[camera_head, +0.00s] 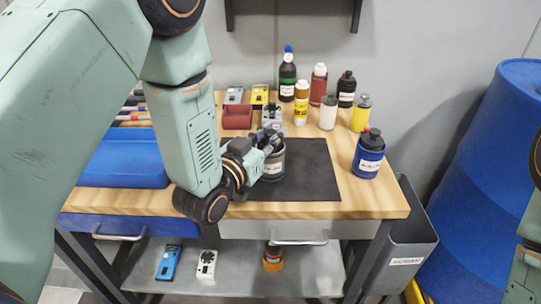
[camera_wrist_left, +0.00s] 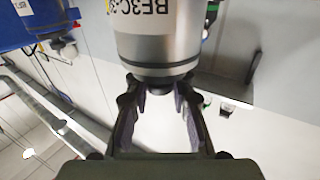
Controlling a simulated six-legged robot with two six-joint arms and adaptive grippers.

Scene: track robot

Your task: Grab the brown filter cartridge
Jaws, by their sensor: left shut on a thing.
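A short labelled canister (camera_head: 273,168) stands upright on the dark mat (camera_head: 315,165). It looks grey to dark brownish in the head view, and silver-grey with a white label in the left wrist view (camera_wrist_left: 160,45). My left gripper (camera_head: 270,142) is at its top, shut on its narrow neck, with a finger on each side in the wrist view (camera_wrist_left: 160,108). A dark canister with an orange-brown base (camera_head: 273,259) stands on the lower shelf. I cannot tell for sure which canister is the brown cartridge. My right gripper is out of view.
A blue canister (camera_head: 369,155) stands right of the mat. Several bottles and cans, among them a yellow can (camera_head: 361,114), stand behind. A blue tray (camera_head: 125,160) and red box (camera_head: 237,117) are at left and back. A blue barrel (camera_head: 490,170) is at right.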

